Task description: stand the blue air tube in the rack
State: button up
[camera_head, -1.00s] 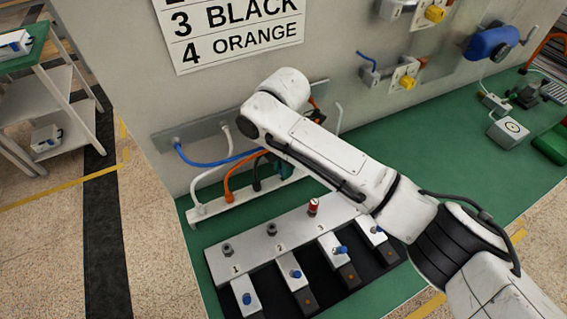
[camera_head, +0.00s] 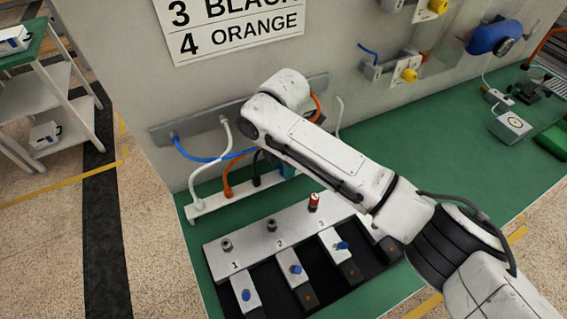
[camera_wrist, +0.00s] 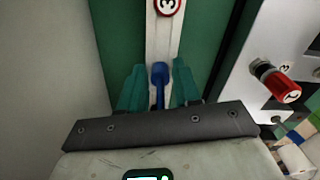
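The blue air tube (camera_head: 200,158) runs from the wall plate, sags, and passes right behind my arm. In the wrist view a blue tube end (camera_wrist: 159,86) lies between the two teal fingers of my gripper (camera_wrist: 159,72), with narrow gaps on both sides. The white rack strip (camera_wrist: 160,38), marked 3, is behind it. I cannot tell whether the tube is seated.
A white tube (camera_head: 199,172), an orange tube (camera_head: 228,187) and a black tube (camera_head: 256,172) meet the rack. A numbered block (camera_head: 245,252) with valves and a red-capped fitting (camera_head: 314,202) stands in front.

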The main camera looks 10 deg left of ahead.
jog(key=shift+o, duration=1.3)
notch_tip(320, 180, up, 11)
jog(key=shift+f+b, duration=0.1)
jog(key=shift+b, duration=0.4)
